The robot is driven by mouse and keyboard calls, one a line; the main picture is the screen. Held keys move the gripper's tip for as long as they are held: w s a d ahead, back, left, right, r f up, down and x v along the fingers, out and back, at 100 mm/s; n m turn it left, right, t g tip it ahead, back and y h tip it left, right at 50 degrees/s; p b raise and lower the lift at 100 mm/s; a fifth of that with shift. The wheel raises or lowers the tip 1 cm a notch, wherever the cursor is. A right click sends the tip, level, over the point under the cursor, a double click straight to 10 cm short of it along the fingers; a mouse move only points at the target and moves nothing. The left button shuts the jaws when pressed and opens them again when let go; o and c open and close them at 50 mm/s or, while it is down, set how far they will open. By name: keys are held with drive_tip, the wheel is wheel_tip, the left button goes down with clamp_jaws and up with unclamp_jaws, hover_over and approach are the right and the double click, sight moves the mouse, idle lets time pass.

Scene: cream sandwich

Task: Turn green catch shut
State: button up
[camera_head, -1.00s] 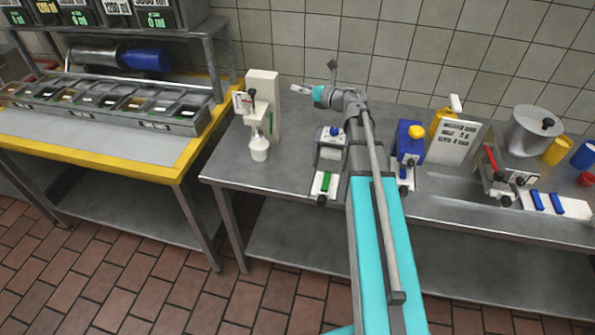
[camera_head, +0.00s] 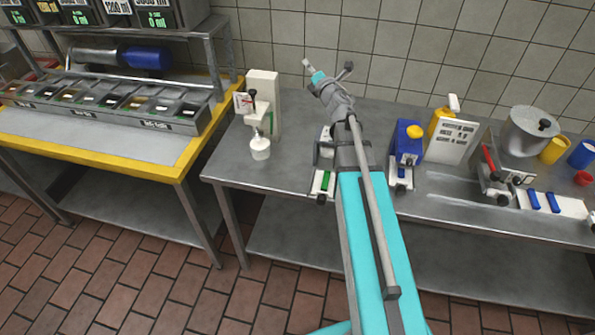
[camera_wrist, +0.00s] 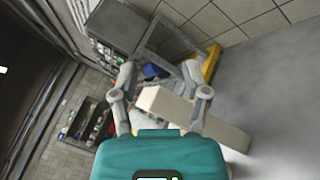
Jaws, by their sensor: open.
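The green catch (camera_head: 321,181) is a short green strip on a small white base at the front edge of the steel counter. It belongs to a device (camera_head: 325,150) that is largely hidden behind my arm in the head view. My gripper (camera_head: 307,64) is up and behind the device, near the tiled wall, well apart from the catch. In the wrist view my gripper (camera_wrist: 158,76) has its two fingers spread with nothing held. The catch does not show in the wrist view.
A white dispenser (camera_head: 262,95) stands left of my arm; its tall body (camera_wrist: 190,112) shows beyond the fingers in the wrist view. A blue device with a yellow top (camera_head: 407,145) stands close on the right. A yellow-edged table (camera_head: 150,172) is further left.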

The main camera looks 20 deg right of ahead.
drive_tip(key=s+f+m+g+h+p, duration=0.1)
drive_tip(key=s+f+m+g+h, duration=0.1)
drive_tip(key=m, duration=0.5)
drive_tip(key=s+f+m+g+h+p, duration=0.1)
drive_tip(key=s+f+m+g+h, duration=0.2)
drive_tip(key=m, duration=0.3)
drive_tip(key=s+d+f+m+g+h+p, duration=0.1)
drive_tip(key=s+f+m+g+h, duration=0.2)
drive_tip(key=m, duration=0.4)
drive_tip(key=shift+s+f+m+g+p, duration=0.15)
drive_tip(key=shift+s+f+g, duration=0.1)
drive_tip(key=shift+s+g, duration=0.2)
drive_tip(key=shift+s+f+m+g+p, duration=0.2)
drive_tip(key=shift+s+g, duration=0.15)
drive_tip(key=shift+s, duration=0.2)
drive_tip(key=s+a+f+m+g+y+p, duration=0.1)
drive_tip(key=s+a+f+m+g+y, duration=0.1)
drive_tip(key=s+a, duration=0.4)
drive_tip(key=s+a+f+m+g+y+p, duration=0.1)
drive_tip(key=s+a+f+m+g+y, duration=0.2)
drive_tip(key=s+a+g, duration=0.4)
drive_tip(key=shift+s+a+f+m+g+p, duration=0.3)
drive_tip(key=shift+s+m, duration=0.25)
drive_tip(key=shift+s, duration=1.9)
